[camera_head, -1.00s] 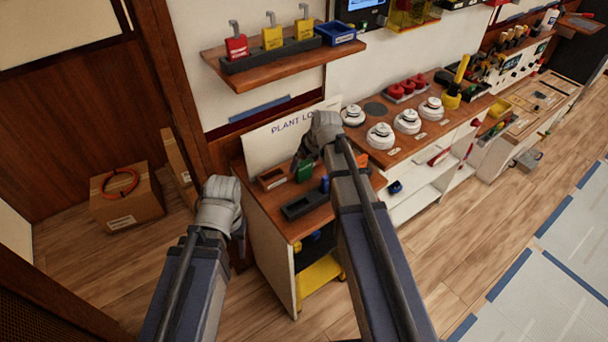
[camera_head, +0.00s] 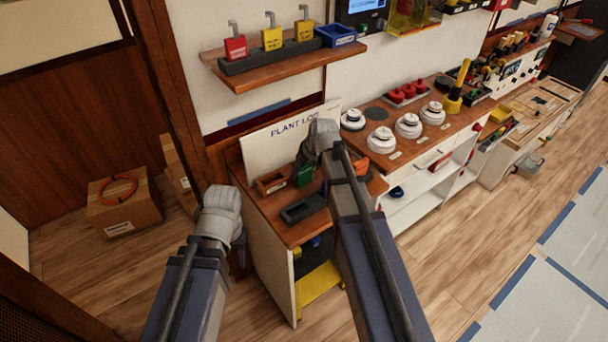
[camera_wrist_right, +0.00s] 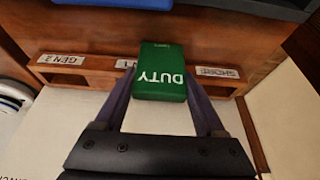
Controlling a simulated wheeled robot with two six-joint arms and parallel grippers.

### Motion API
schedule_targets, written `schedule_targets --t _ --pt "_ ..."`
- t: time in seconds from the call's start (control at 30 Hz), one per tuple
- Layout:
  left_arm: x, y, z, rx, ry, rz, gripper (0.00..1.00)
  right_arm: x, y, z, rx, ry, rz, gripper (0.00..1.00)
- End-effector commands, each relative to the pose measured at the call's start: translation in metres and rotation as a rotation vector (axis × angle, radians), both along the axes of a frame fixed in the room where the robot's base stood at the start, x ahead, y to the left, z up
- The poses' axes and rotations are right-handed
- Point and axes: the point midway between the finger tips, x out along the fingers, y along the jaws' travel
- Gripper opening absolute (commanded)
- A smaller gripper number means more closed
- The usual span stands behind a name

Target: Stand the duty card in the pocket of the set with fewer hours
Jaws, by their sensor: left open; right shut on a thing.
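The green duty card (camera_wrist_right: 160,72) is between the fingers of my right gripper (camera_wrist_right: 160,92), which is shut on it. Its white word DUTY reads upside down in the right wrist view. The card overlaps the middle of a wooden rack (camera_wrist_right: 98,63) and covers part of the middle label. The GEN 2 label (camera_wrist_right: 62,60) is on the left and the SHORE label (camera_wrist_right: 217,72) on the right. I cannot tell if the card is inside a pocket. In the head view the card (camera_head: 303,174) is below my right wrist. My left gripper (camera_head: 220,215) is open and empty, left of the bench.
A PLANT LOG sheet (camera_head: 277,139) stands behind the bench top (camera_head: 290,232). A dark tray (camera_head: 301,209) lies at its front. A shelf (camera_head: 285,67) with padlocks is above. White detectors (camera_head: 381,139) stand to the right. A cardboard box (camera_head: 124,206) is on the left floor.

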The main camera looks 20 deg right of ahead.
Motion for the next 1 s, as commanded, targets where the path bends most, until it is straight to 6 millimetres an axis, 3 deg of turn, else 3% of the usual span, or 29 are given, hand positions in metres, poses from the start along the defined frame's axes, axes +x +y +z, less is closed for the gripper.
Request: schedule_targets --t 0.2,0.57,0.77,1.0 --pt "0.0 0.0 0.0 0.0 0.0 0.0 0.51 0.0 0.0 0.0 0.0 0.0 0.0 0.17" --pt "0.0 0.0 0.005 0.0 0.0 0.0 0.51 0.0 0.0 0.005 0.0 0.0 0.0 0.16" --pt "0.0 0.0 0.023 0.0 0.0 0.0 0.51 0.0 0.0 0.023 0.0 0.0 0.0 0.16" --pt "0.0 0.0 0.06 0.0 0.0 0.0 0.51 0.0 0.0 0.06 0.0 0.0 0.0 0.16"
